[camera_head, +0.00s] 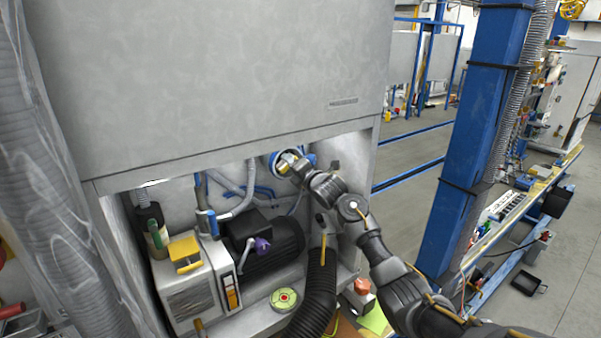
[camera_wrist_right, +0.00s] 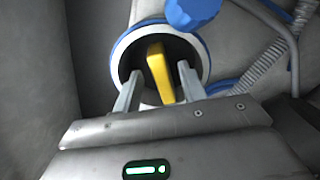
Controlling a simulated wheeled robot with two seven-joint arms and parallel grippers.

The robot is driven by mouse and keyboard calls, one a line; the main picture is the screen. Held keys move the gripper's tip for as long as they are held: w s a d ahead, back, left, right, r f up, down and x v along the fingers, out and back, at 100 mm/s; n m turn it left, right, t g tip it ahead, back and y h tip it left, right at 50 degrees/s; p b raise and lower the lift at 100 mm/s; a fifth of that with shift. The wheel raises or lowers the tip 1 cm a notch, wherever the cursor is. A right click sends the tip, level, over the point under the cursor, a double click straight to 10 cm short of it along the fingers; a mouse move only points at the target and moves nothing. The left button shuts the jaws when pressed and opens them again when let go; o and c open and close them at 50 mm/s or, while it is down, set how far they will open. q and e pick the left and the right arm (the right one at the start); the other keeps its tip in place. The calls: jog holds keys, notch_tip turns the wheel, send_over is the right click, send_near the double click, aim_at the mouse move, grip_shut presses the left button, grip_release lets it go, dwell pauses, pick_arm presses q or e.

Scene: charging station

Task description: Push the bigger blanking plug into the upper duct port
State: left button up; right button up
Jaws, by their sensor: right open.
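The upper duct port (camera_head: 271,158) is a round opening with a blue and white rim, high on the cabinet's back wall. It also shows in the right wrist view (camera_wrist_right: 204,62). A yellow grip tab (camera_wrist_right: 160,72), apparently the blanking plug's, stands in front of the dark round inside of the port. How deep the plug sits, I cannot tell. My right gripper (camera_wrist_right: 157,85) is open, with one finger on each side of the tab and gaps between. In the head view my right gripper (camera_head: 290,163) is at the port and partly hides it. My left gripper is not in view.
A blue valve handle (camera_wrist_right: 192,10) is close above the port. A black corrugated hose (camera_head: 318,290), a dark motor (camera_head: 268,238) and a grey pump unit (camera_head: 190,290) fill the space below. A green disc with a red centre (camera_head: 284,299) lies on the cabinet floor.

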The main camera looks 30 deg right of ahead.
jog(key=s+d+b, duration=0.1)
jog(key=s+b, duration=0.1)
jog(key=s, duration=0.7)
jog(key=shift+s+d, duration=0.2)
jog(key=shift+s, duration=0.2)
jog(key=shift+f, duration=0.1)
